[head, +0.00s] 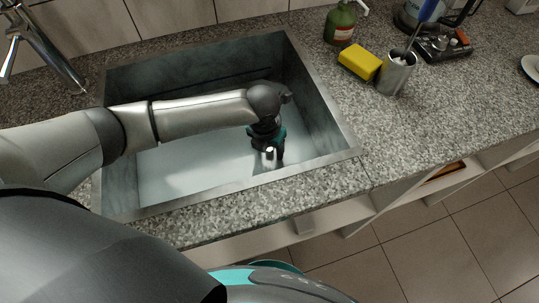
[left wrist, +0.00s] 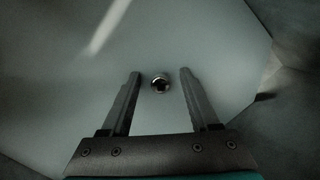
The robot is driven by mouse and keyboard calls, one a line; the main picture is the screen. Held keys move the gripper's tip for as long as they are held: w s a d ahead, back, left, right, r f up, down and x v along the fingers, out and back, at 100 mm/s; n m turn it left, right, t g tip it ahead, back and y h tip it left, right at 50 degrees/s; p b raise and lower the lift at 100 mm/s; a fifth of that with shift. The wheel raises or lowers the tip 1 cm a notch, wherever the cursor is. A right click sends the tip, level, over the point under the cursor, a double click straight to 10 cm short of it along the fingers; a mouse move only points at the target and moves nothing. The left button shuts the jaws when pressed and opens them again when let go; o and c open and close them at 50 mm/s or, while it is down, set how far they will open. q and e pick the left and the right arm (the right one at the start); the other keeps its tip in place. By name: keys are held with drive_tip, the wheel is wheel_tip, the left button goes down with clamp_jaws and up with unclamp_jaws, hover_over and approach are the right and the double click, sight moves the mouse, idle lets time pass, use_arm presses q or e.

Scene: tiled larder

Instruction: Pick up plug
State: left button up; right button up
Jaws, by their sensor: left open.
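The plug (left wrist: 160,84), a small round piece with a bright metal rim and dark centre, shows in the left wrist view against the pale sink floor. It appears between the two fingers, with a clear gap on each side. My left gripper (left wrist: 160,73) is open and holds nothing. In the head view my left gripper (head: 268,160) points down inside the sink (head: 210,178), towards its front right part. The arm and gripper hide part of the sink there, and I cannot make out the plug for sure in that view. My right gripper is out of view.
Steep sink walls surround the gripper, with a metal rim (head: 325,160) in front. On the speckled counter to the right stand a green bottle (head: 340,24), a yellow sponge (head: 360,62) and a metal cup (head: 396,74). A tap (head: 40,45) stands at the back left.

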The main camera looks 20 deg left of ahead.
use_arm(q)
drive_tip(key=shift+c, duration=0.3)
clamp_jaws()
drive_tip(key=shift+r, duration=0.15)
idle(0.3)
